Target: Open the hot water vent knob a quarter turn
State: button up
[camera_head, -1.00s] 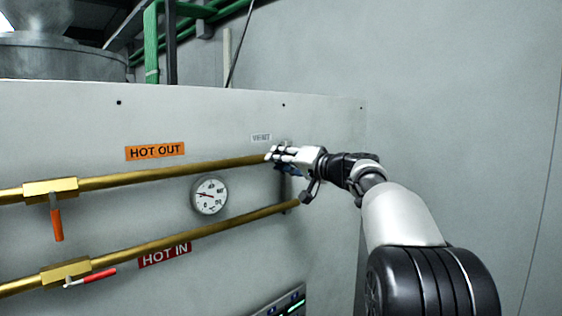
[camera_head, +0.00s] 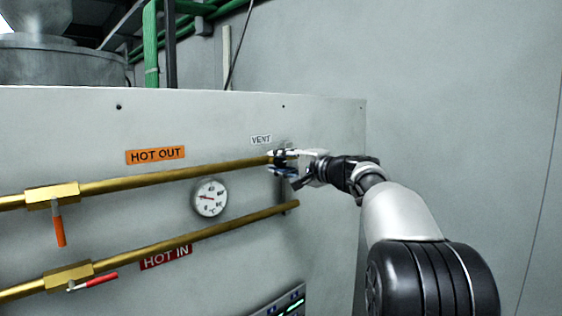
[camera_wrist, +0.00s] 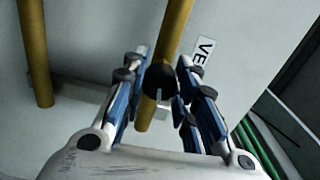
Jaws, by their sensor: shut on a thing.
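The vent knob (camera_wrist: 158,82) is a round black knob with a pale mark, on the upper brass pipe below the VENT label (camera_head: 261,139). My gripper (camera_wrist: 162,64) is shut on it, with one blue-padded finger at each side of the knob in the wrist view. In the head view my gripper (camera_head: 276,163) reaches in from the right at the right end of the HOT OUT pipe (camera_head: 160,178). The knob is mostly hidden behind my fingers there.
The lower HOT IN pipe (camera_head: 225,226) ends just below my gripper. A round gauge (camera_head: 210,198) sits between the pipes. Valves with an orange handle (camera_head: 59,230) and a red handle (camera_head: 100,276) are at the left. Bare wall lies to the right.

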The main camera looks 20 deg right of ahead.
dwell(0.3)
jog(key=o, duration=1.1)
jog(key=v, duration=1.2)
